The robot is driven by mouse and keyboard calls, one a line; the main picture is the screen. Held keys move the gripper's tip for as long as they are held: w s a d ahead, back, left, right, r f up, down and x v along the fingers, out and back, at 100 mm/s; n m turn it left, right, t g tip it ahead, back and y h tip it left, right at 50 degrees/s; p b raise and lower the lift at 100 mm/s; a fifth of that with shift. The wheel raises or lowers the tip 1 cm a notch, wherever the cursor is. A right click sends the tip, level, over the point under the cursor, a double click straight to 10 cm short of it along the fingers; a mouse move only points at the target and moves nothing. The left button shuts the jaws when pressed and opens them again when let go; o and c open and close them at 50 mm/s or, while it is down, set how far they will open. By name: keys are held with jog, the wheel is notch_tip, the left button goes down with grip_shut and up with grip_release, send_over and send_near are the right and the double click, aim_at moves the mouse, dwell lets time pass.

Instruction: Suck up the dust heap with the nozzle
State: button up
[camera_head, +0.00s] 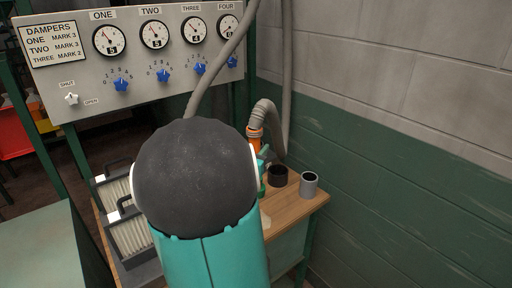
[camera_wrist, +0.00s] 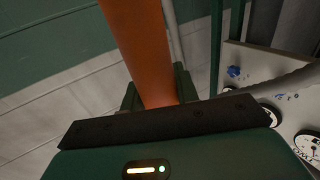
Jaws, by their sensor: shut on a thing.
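The orange nozzle (camera_head: 255,136) is on the end of a grey ribbed hose (camera_head: 265,112), above the back of the wooden bench. My gripper (camera_head: 262,160) is shut on the nozzle, mostly hidden behind my arm. In the wrist view the orange nozzle (camera_wrist: 143,45) runs up between the dark green fingers of my gripper (camera_wrist: 158,92); its mouth is not visible. A small pale patch (camera_head: 265,219) on the bench shows at the edge of my arm. It may be the dust heap, but most of it is hidden.
A black cup (camera_head: 278,176) and a grey cylinder (camera_head: 309,185) stand on the wooden bench (camera_head: 287,205), right of my gripper. Pleated filters (camera_head: 130,236) sit at the left. A panel (camera_head: 75,88) with gauges and blue knobs is behind. The wall (camera_head: 400,150) closes the right side.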

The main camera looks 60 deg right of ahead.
notch_tip(320, 180, down, 11)
jog(key=shift+s+f, duration=0.15)
jog(key=shift+f, duration=0.05)
dwell(0.6)
dwell(0.4)
